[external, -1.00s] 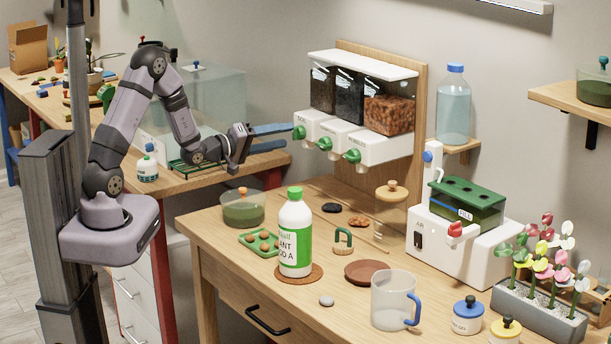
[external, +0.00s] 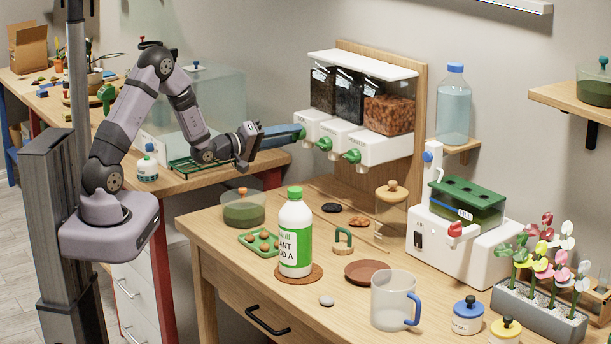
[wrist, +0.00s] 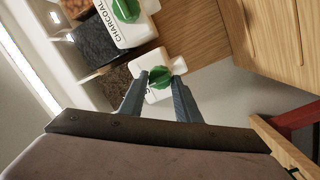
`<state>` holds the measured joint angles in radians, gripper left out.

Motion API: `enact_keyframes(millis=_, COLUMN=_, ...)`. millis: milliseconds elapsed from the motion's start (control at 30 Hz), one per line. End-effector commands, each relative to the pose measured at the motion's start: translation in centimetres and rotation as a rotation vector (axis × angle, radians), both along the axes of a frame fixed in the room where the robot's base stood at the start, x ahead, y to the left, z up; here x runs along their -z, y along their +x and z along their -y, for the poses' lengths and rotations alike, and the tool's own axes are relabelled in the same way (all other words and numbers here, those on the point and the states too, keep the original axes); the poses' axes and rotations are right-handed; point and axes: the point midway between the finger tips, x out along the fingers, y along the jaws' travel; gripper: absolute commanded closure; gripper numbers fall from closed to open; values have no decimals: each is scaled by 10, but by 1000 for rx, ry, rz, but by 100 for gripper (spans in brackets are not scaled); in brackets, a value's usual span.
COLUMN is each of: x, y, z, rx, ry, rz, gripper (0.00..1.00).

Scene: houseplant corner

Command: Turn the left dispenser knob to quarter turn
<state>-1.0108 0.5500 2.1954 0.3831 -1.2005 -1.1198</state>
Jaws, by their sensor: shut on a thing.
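The left dispenser knob (wrist: 160,77) is green and sits on the white front of the left dispenser, between my two fingers in the wrist view. My gripper (external: 300,132) reaches straight at the dispenser front and is shut on this knob. In the external view the fingers hide nearly all of the knob. Its exact turn angle is hard to read. The middle dispenser knob (external: 324,144), also green, is beside it; it also shows in the wrist view (wrist: 125,8) by the CHARCOAL label. The right dispenser knob (external: 352,156) is green too.
The dispenser bins (external: 347,92) hang on a wooden back panel (external: 423,75). Below are a bottle (external: 295,240), a lidded green bowl (external: 243,208) and a seed tray (external: 261,241) on the table. A glass tank (external: 215,95) stands behind my arm.

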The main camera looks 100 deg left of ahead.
Motion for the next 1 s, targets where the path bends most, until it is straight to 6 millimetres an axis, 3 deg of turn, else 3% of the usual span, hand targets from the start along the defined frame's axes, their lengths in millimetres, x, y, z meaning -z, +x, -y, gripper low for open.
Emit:
enact_keyframes(millis=367, x=1, y=0, z=0, rx=2, ry=90, rz=-89, gripper=92)
enact_keyframes(millis=1000, x=1, y=1, z=1, rx=0, ry=497, rz=-494, gripper=92)
